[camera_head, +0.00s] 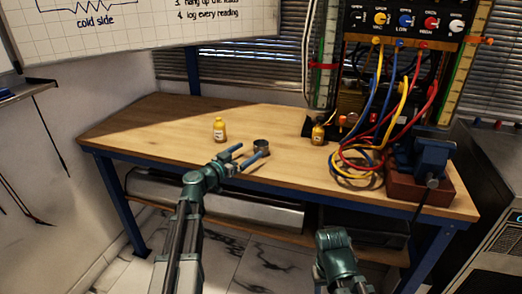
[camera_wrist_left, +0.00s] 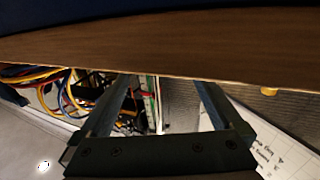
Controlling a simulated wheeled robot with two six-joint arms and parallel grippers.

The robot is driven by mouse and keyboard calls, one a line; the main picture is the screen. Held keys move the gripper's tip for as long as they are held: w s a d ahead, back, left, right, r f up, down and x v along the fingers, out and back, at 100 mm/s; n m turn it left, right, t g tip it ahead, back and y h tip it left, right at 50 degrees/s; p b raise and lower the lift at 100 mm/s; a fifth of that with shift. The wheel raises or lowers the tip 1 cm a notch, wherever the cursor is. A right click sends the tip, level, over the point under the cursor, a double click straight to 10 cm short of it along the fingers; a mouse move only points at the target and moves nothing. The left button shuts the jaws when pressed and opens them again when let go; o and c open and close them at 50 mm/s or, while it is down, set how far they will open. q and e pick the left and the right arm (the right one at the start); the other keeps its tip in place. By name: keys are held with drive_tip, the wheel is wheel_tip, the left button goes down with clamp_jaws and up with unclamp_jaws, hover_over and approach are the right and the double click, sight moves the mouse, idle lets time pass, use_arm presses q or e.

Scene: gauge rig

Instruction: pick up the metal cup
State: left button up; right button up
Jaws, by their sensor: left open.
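The metal cup (camera_head: 261,145) is a small, dark grey cup standing on the wooden workbench, near the middle of its top. In the head view my left gripper (camera_head: 253,150) is open, with its two blue fingers reaching toward the cup. The right finger overlaps the cup's lower part in the picture; I cannot tell whether they touch. In the left wrist view the open fingers (camera_wrist_left: 163,88) show with nothing visible between them but background, and I cannot make out the cup there. My right arm shows at the lower right of the head view, but its gripper is not in view.
Another yellow bottle (camera_head: 318,134) stands to the right, beside the gauge rig. Coiled cables (camera_head: 360,165) and a blue vise (camera_head: 431,158) fill the right end. The bench's left part is clear.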

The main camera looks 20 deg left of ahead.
sight(256, 147)
use_arm(q)
drive_tip(key=shift+w+d, duration=0.1)
drive_tip(key=x, duration=0.5)
drive_tip(key=shift+d+f, duration=0.1)
drive_tip(key=shift+d, duration=0.05)
drive_tip(key=c, duration=1.4)
drive_tip(key=shift+s+r, duration=0.3)
drive_tip(key=s+a+r+p, duration=0.5)
drive_tip(key=s+r+p, duration=0.25)
drive_tip(key=s, duration=0.45)
wheel_tip(256, 147, up, 18)
drive_tip(key=p, duration=1.8)
drive_tip(key=shift+s+a, duration=0.25)
drive_tip(key=shift+a, duration=0.1)
drive_tip(key=shift+f, duration=0.1)
